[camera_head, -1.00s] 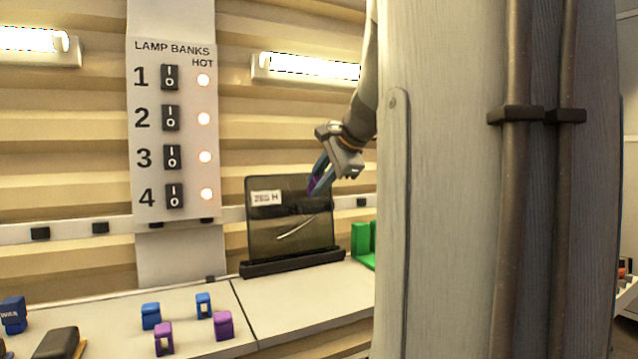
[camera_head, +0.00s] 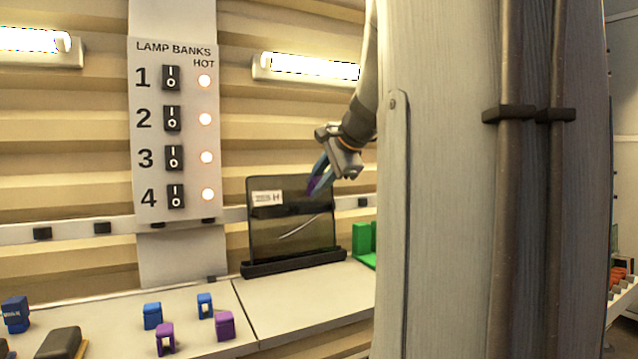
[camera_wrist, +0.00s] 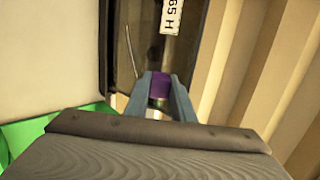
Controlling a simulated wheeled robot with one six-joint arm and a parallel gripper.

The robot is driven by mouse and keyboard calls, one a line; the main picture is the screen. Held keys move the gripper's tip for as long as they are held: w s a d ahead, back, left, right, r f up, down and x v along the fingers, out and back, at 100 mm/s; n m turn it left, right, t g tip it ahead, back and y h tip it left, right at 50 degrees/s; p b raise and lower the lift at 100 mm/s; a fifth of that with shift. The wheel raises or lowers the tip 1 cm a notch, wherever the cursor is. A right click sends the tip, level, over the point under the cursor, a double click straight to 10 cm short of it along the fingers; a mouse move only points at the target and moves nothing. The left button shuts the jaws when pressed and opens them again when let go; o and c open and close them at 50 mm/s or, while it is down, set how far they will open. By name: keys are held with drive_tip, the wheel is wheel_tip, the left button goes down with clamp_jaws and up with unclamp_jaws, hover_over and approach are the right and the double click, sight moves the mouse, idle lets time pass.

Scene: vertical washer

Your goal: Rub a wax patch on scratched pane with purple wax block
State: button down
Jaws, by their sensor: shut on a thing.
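The dark glass pane (camera_head: 275,240) stands upright in a black base on the bench, with a pale curved scratch (camera_head: 302,228) across its middle and a white label (camera_head: 267,197) at its upper left. My gripper (camera_head: 316,186) is at the pane's upper right, pointing down and left. It is shut on a purple wax block, which shows between the blue-grey fingers in the wrist view (camera_wrist: 160,86). The block is close to the pane's face; I cannot tell whether it touches. The scratch (camera_wrist: 130,52) and label (camera_wrist: 171,16) also show in the wrist view.
Blue and purple blocks stand on the bench at the front, including a purple one (camera_head: 225,325) and a blue one (camera_head: 152,315). A green holder (camera_head: 363,243) is right of the pane. A lamp switch panel (camera_head: 174,130) is on the wall. A large grey column blocks the right side.

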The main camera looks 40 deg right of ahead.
drive_tip(key=shift+w, duration=0.2)
drive_tip(key=shift+d, duration=0.2)
drive_tip(key=d, duration=0.1)
drive_tip(key=s+d+p, duration=0.1)
drive_tip(key=d, duration=0.1)
drive_tip(key=shift+d, duration=0.3)
drive_tip(key=shift+w+a, duration=0.3)
drive_tip(key=shift+a, duration=0.7)
drive_tip(key=shift+w+a, duration=0.3)
drive_tip(key=shift+a, duration=0.65)
drive_tip(key=shift+s+a+r, duration=0.1)
drive_tip(key=shift+s+a, duration=0.1)
drive_tip(key=shift+s, duration=0.75)
drive_tip(key=shift+s+a+r, duration=0.15)
drive_tip(key=shift+s+a, duration=0.1)
drive_tip(key=shift+s, duration=0.7)
drive_tip(key=shift+s+a+r, duration=0.1)
drive_tip(key=shift+s+a, duration=0.1)
drive_tip(key=shift+s, duration=0.75)
